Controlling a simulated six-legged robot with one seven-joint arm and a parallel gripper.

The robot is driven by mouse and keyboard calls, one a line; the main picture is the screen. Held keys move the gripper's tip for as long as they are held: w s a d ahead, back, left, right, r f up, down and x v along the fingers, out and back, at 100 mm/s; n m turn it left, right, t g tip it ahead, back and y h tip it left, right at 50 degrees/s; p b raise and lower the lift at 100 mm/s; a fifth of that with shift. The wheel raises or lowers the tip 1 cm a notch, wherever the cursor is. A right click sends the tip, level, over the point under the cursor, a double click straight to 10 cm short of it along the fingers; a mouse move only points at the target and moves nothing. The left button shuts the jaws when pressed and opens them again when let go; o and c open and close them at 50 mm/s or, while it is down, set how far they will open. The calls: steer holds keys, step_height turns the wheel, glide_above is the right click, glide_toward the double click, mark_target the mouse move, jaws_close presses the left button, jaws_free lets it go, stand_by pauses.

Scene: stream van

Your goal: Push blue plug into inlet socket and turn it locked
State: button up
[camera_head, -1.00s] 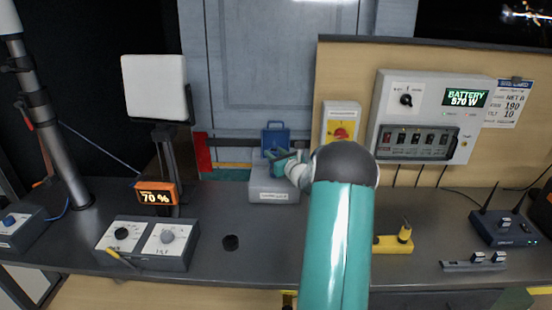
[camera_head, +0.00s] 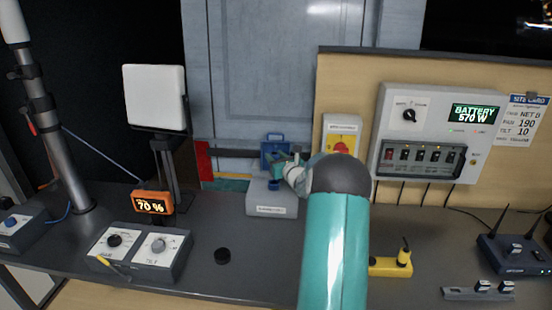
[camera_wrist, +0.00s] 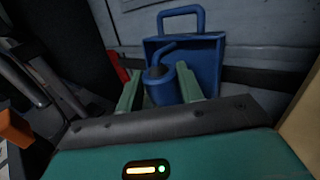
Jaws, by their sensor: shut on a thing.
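My gripper (camera_head: 286,164) is above the grey inlet box (camera_head: 265,204) at the back of the bench. In the wrist view its two pale green fingers are shut on the blue plug (camera_wrist: 160,88), a cylinder with a dark centre. A blue round part (camera_head: 272,184), apparently the inlet socket, shows on top of the box in the head view. A blue upright lid with a loop handle (camera_head: 273,138) stands behind it and also shows in the wrist view (camera_wrist: 209,58). The plug's lower end and any contact with the socket are hidden.
A yellow-red rotary switch (camera_head: 341,140) and the battery panel (camera_head: 430,105) are on the wall at right. The front middle is bare.

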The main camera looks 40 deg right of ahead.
steer(key=shift+a+r, duration=0.2)
steer(key=shift+d+f, duration=0.1)
steer(key=shift+d, duration=0.05)
steer(key=shift+f, duration=2.4)
steer(key=shift+f, duration=1.7)
steer(key=shift+y, duration=0.3)
steer(key=shift+n+y, duration=0.5)
steer(key=shift+n+t+y, duration=0.4)
steer(key=shift+n+y, duration=0.7)
steer(key=shift+y, duration=0.6)
